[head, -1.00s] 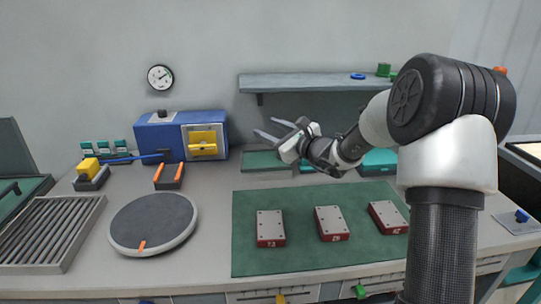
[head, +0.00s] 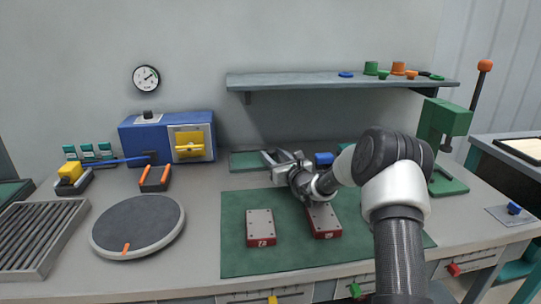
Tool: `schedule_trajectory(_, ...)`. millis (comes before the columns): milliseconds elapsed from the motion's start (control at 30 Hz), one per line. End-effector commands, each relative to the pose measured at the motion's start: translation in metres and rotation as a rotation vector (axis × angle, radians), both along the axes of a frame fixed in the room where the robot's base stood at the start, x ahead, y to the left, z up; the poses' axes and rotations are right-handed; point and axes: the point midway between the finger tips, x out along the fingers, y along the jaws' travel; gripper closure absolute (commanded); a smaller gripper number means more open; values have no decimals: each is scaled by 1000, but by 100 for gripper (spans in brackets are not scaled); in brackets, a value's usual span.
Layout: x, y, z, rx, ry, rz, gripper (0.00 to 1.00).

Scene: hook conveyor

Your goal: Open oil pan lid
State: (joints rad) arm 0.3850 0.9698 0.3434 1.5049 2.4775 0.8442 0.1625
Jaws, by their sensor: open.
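No part is plainly marked as the oil pan lid, so I cannot tell for certain which thing it is. A flat green-topped tray or panel (head: 244,162) lies at the back of the bench, partly hidden by my gripper. My gripper (head: 269,158) is low over the right part of that panel, its two fingers spread and pointing away to the back left. Nothing shows between the fingers. I cannot tell whether they touch the panel. A round grey disc (head: 137,226) with an orange tab lies at the left, well away from my gripper.
A green mat (head: 285,257) with red-sided plates (head: 261,228) lies below my arm. A small blue block (head: 324,159) is right of my gripper. A blue machine with a yellow front (head: 168,137) stands behind left. A shelf (head: 310,82) hangs above. A green press (head: 445,120) stands right.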

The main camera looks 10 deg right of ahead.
Motion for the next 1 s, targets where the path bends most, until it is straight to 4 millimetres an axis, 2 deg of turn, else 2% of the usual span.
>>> schedule_trajectory(200,20,7,0,-1,-1,0,57)
schedule_trajectory(533,23,7,1,0,0,0,57)
schedule_trajectory(700,23,7,1,-1,0,0,86)
schedule_trajectory(800,23,7,1,-1,0,0,100)
schedule_trajectory(1000,23,7,1,-2,-1,0,100)
